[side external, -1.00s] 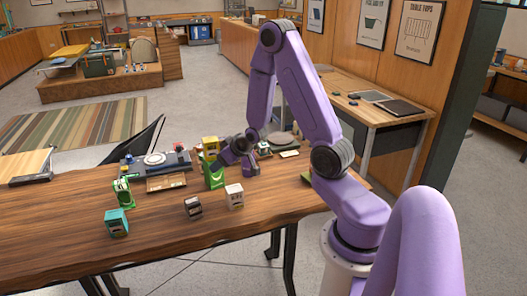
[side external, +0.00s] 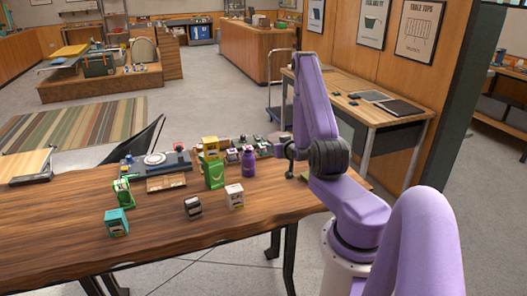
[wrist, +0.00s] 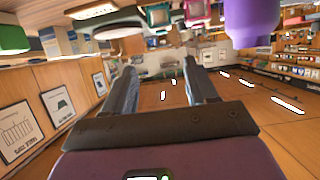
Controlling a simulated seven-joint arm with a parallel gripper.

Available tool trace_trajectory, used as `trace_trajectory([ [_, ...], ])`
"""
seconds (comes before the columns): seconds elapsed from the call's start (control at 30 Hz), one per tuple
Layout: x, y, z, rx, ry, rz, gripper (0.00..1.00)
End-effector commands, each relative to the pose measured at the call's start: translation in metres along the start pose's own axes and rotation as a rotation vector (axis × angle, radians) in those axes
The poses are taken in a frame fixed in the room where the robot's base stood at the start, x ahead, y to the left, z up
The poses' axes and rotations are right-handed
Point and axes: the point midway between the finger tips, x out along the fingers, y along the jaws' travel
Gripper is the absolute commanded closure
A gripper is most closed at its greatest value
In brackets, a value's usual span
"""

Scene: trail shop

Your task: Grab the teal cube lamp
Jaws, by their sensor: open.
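The teal cube lamp (side external: 117,222) stands upright on the wooden table near its front left part, with a dark front face. My gripper (wrist: 163,78) is open, with two fingers spread and nothing between them in the wrist view.
A green lantern-like item (side external: 123,191) stands behind the lamp. A black box (side external: 193,207), a white box (side external: 235,196), a green carton (side external: 213,172) and a purple bottle (side external: 248,161) stand to the right. The wooden table (side external: 160,245) is bare at the front.

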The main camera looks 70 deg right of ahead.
Motion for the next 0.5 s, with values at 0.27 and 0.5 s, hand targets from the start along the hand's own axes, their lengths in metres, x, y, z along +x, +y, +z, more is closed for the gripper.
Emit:
trace_trajectory([
  [0.27, 0.044, -0.001, 0.000, -0.001, 0.001, -0.002, 0.43],
  [0.5, 0.080, -0.001, 0.000, -0.001, 0.000, -0.001, 0.43],
])
